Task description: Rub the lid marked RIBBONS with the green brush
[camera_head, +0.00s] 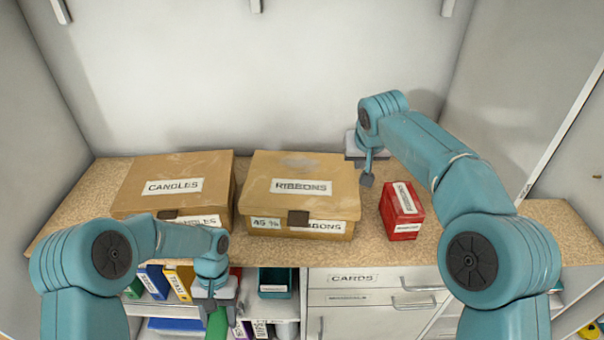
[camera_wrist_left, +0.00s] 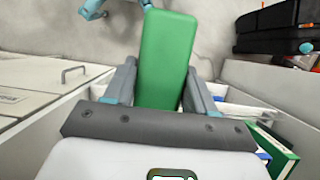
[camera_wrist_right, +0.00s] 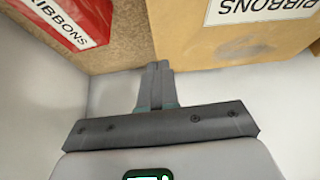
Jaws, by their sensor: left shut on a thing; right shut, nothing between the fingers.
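The cardboard box with the lid marked RIBBONS (camera_head: 320,172) sits closed on the shelf top, with a grey smudge at the lid's back. Part of this lid also shows in the right wrist view (camera_wrist_right: 225,48). My left gripper (camera_head: 217,308) is low in front of the shelf, left of and below that box. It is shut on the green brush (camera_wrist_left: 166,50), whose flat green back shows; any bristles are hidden. My right gripper (camera_head: 367,178) is shut and empty behind the right side of the RIBBONS box, beside the red box.
A box marked CANDLES (camera_head: 170,170) stands left of the RIBBONS box. A small red box (camera_head: 401,212), labelled RIBBONS in the right wrist view, stands right. Below are drawers (camera_head: 350,279) and open compartments with binders (camera_head: 180,280). The back wall limits depth; air above the lids is clear.

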